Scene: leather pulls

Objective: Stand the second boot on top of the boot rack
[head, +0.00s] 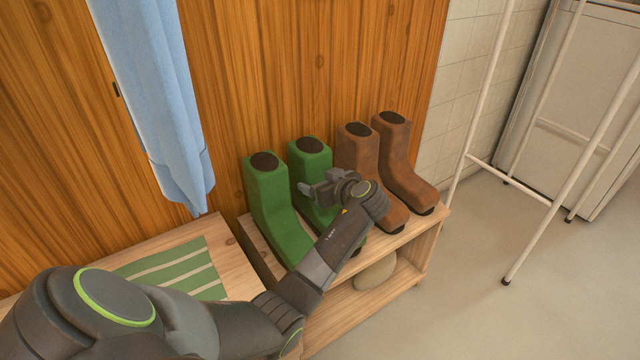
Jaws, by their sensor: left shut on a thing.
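Two green boots and two brown boots stand upright in a row on the wooden boot rack (432,232). The left green boot (266,200) is fully at the rack's left end. The right green boot (312,163) is beside it, its middle and foot largely hidden behind my left arm. The left brown boot (358,155) and right brown boot (398,150) are to its right. My left gripper (308,190) is shut on the right green boot at its shaft. Whether its sole rests fully on the top board cannot be seen. My right gripper is out of view.
A wooden bench (232,262) with a green striped mat (185,262) adjoins the rack's left side. A blue cloth (160,100) hangs on the wood wall. A rounded stone-like object (375,272) lies on the lower shelf. A white metal frame (535,235) stands at right; floor between is clear.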

